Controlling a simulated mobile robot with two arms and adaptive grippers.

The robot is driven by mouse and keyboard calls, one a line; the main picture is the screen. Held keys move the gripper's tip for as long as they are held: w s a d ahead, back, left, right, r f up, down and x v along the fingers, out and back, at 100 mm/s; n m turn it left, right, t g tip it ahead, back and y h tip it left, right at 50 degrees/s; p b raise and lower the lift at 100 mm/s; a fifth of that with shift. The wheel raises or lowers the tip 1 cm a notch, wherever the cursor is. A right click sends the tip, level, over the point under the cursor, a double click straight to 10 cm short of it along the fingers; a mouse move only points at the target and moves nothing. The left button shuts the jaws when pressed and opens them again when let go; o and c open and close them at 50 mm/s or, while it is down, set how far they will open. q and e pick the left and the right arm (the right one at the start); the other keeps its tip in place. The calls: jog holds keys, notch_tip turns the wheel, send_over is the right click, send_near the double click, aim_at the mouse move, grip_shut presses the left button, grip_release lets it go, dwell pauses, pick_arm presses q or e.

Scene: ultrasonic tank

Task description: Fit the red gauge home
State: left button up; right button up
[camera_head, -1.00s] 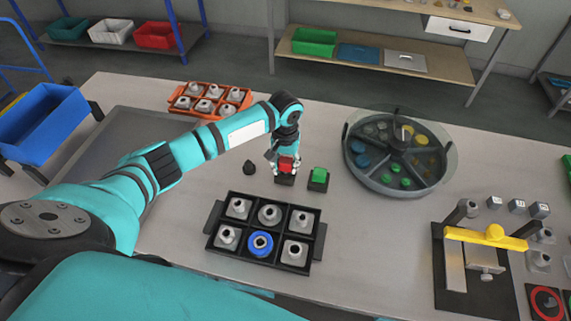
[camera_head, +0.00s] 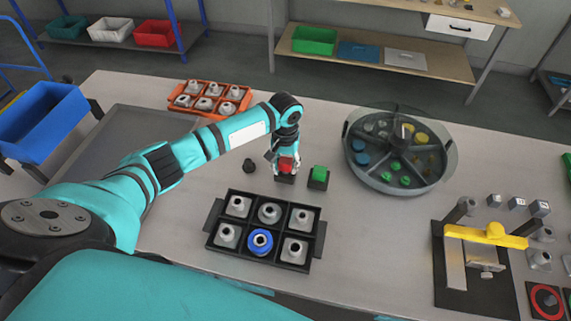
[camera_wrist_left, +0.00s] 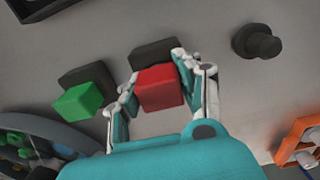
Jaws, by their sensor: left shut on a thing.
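The red gauge (camera_head: 286,164) is a small red block at the middle of the table, at a black base (camera_head: 285,179). My left gripper (camera_head: 286,160) is shut on it from above. In the left wrist view the red gauge (camera_wrist_left: 159,87) sits between the two fingertips (camera_wrist_left: 160,75), with the black base (camera_wrist_left: 152,53) right behind it. I cannot tell whether the gauge is fully seated. A green block (camera_head: 319,173) on a similar black base stands just to the right. My right gripper is not in view.
A black tray (camera_head: 212,238) of grey fittings, one with a blue ring, lies in front. A round divided tray (camera_head: 377,185) stands to the right. A small dark knob (camera_head: 249,166) is to the left. An orange rack (camera_head: 250,98) lies behind; a yellow-barred fixture (camera_head: 470,237) is at right.

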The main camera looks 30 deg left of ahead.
aim_at(285, 161)
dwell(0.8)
pick_arm(q)
jog(key=shift+s+f+p, duration=0.15)
jog(key=shift+p, duration=0.25)
dwell(0.5)
jog(key=o, duration=1.2)
jog(key=shift+o, duration=0.2)
notch_tip(285, 161, up, 12)
jog(key=shift+r, duration=0.1)
